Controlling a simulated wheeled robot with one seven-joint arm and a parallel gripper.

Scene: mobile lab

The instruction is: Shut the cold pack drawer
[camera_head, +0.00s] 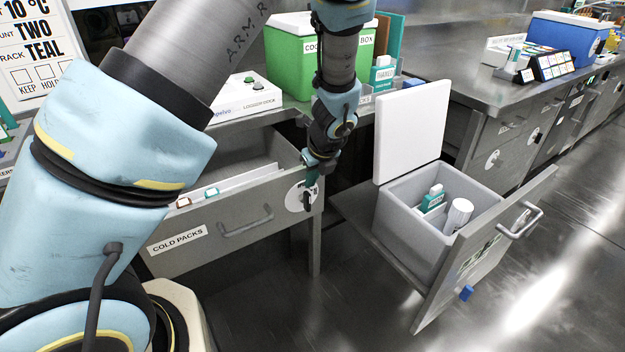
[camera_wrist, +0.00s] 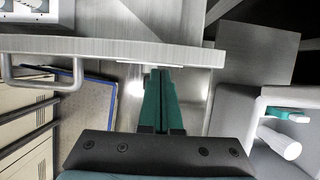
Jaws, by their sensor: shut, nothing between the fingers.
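The cold pack drawer is open, and its grey metal front (camera_head: 255,235) bears a "COLD PACKS" label and a bar handle (camera_head: 246,222). Its inside shows behind the front, with a few white items with brown and teal marks near the front panel. My gripper (camera_head: 307,200) is shut and empty, pointing down at the right end of this front, by its round white sticker (camera_head: 296,197). In the wrist view the teal fingers (camera_wrist: 162,85) reach up to the outer face of the drawer front (camera_wrist: 100,46). Whether they touch it I cannot tell. The handle (camera_wrist: 42,84) is to their left.
A second drawer (camera_head: 478,255) stands open at the right, holding a grey cooler box (camera_head: 410,222) with its white lid (camera_head: 411,130) raised. A green box (camera_head: 290,55) and a white logger dock (camera_head: 240,97) stand on the bench above. The floor before the cold pack drawer is clear.

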